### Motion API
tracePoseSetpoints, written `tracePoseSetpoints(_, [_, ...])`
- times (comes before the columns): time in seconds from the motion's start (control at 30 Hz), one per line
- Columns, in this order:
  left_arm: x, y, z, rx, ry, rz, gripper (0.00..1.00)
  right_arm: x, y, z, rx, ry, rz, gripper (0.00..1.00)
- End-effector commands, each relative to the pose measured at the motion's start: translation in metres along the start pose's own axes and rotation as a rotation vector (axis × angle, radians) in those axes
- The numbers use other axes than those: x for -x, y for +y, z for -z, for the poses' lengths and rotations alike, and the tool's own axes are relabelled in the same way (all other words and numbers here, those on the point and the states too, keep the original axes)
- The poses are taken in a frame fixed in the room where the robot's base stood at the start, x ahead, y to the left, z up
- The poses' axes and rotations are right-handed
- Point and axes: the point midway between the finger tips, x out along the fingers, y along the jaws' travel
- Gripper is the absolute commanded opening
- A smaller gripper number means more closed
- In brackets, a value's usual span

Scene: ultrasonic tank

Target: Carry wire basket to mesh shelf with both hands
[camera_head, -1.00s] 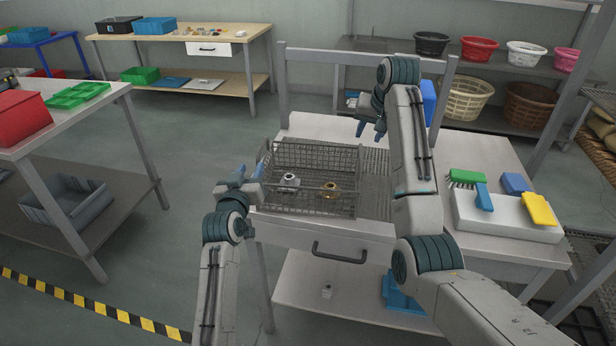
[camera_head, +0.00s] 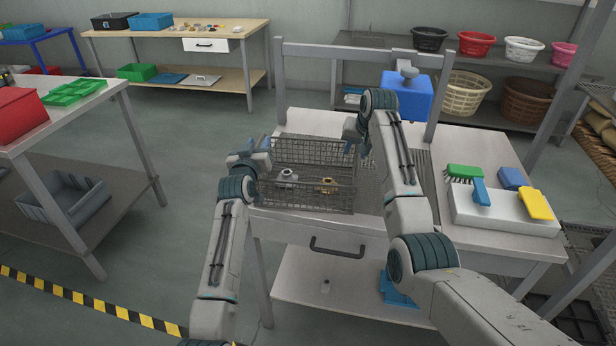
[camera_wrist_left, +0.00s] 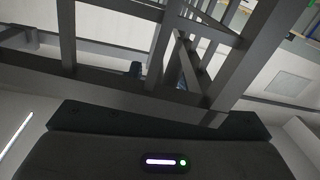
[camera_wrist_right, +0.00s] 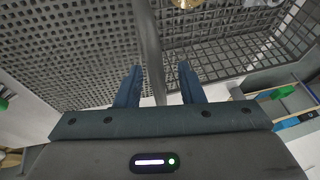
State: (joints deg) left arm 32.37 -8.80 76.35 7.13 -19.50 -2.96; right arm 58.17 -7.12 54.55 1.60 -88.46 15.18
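The grey wire basket (camera_head: 310,204) sits on the white bench, with a silver fitting (camera_head: 287,178) and a brass fitting (camera_head: 327,186) inside. My left gripper (camera_head: 264,150) is at the basket's left end. In the left wrist view its fingertips (camera_wrist_left: 160,72) are apart, partly hidden behind dark bars. My right gripper (camera_head: 352,142) is at the basket's right end, towards the back. In the right wrist view its fingers (camera_wrist_right: 158,85) are open on either side of a grey bar, with the basket mesh (camera_wrist_right: 80,50) behind. Dark mesh racking (camera_head: 592,262) stands at the right edge; I cannot tell whether it is the mesh shelf.
A grey ribbed strip (camera_head: 428,185) lies right of the basket. A white block (camera_head: 500,210) with brushes stands further right. A blue box (camera_head: 408,95) is behind my right arm. The bench's uprights and top bar (camera_head: 350,48) rise at the back.

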Motion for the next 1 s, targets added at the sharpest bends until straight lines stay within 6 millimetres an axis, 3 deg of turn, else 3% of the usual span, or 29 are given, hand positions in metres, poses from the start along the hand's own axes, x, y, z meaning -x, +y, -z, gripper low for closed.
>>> tracePoseSetpoints(0.37, [-0.0035, 0.0, 0.0004, 0.0, 0.001, 0.0, 0.34, -0.0034, -0.0002, 0.0001, 0.0, 0.001, 0.0, 0.33])
tracePoseSetpoints(0.53, [-0.0034, 0.0002, 0.0003, 0.0, 0.001, 0.0, 0.0, -0.0033, -0.0005, 0.0, 0.0, 0.001, 0.001, 0.0])
tracePoseSetpoints(1.0, [-0.0036, 0.0019, 0.0056, 0.002, 0.004, -0.001, 0.0, 0.0005, -0.0024, 0.0015, 0.001, 0.002, 0.003, 0.0])
